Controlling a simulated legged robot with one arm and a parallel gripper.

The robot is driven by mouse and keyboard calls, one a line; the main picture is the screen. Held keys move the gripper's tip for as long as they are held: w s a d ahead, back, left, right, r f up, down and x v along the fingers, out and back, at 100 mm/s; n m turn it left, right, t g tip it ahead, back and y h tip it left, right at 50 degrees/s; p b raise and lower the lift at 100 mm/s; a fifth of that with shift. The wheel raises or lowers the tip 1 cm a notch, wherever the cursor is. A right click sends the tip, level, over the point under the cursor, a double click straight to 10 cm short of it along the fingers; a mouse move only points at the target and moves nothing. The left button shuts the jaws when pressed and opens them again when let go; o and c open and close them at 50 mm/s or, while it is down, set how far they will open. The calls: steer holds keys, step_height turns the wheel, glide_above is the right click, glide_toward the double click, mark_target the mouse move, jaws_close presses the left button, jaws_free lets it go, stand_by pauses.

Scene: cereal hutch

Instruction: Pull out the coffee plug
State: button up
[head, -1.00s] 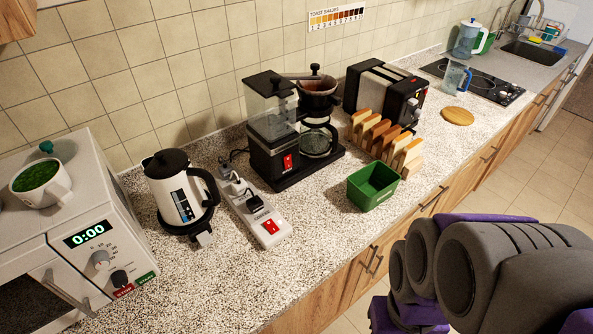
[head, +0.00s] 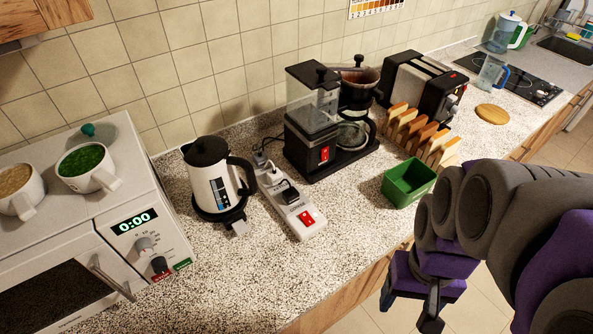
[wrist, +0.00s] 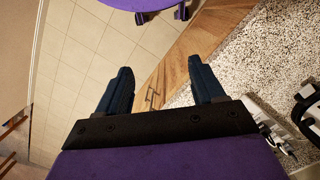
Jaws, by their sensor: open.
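A white power strip (head: 313,232) lies on the counter between the kettle and the coffee machine, with a lit red switch at its near end. A black plug (head: 290,194) sits in it nearest the switch, beside a small label I cannot read clearly. Other plugs are farther back; which cord is the coffee machine's is not clear. The coffee machine (head: 305,140) is black with its own red switch. My gripper (wrist: 161,72) is open and empty, beyond the counter's front edge, over the floor and away from the strip. In the head view it is partly cut off at the bottom.
A white kettle (head: 212,182) stands left of the strip, close to it. A green bin (head: 408,186), toast rack (head: 420,138) and toaster (head: 425,85) are to the right. The microwave (head: 140,195) carrying mugs is at left. Counter in front of the strip is clear.

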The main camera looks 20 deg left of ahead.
steer(key=w+a+r+n+p, duration=0.2)
steer(key=w+a+n+p, duration=0.15)
steer(key=w, duration=1.05)
steer(key=n+t+p, duration=0.2)
steer(key=n+p, duration=0.3)
glide_above(291, 192)
steer(key=f, duration=0.5)
steer(key=shift+d+f, duration=0.3)
steer(key=shift+a+f, duration=0.15)
steer(key=shift+a, duration=0.05)
steer(key=shift+w+d+n, duration=0.1)
steer(key=shift+d+n, duration=0.15)
steer(key=shift+d, duration=0.2)
steer(key=shift+a+f, duration=0.2)
steer(key=shift+a, duration=0.6)
steer(key=shift+a+f, duration=0.4)
steer(key=d+f, duration=0.1)
steer(key=d+f+b, duration=0.1)
steer(key=f, duration=0.1)
steer(key=shift+f, duration=0.15)
steer(key=f, duration=0.1)
steer(key=a+f, duration=0.1)
steer(key=f, duration=0.3)
steer(key=shift+a, duration=0.35)
steer(key=shift+d+r, duration=0.25)
steer(key=shift+d, duration=0.5)
steer(key=shift+s+a+f, duration=0.15)
steer(key=shift+s+a, duration=0.05)
steer(key=shift+a, duration=0.5)
steer(key=shift+d, duration=0.45)
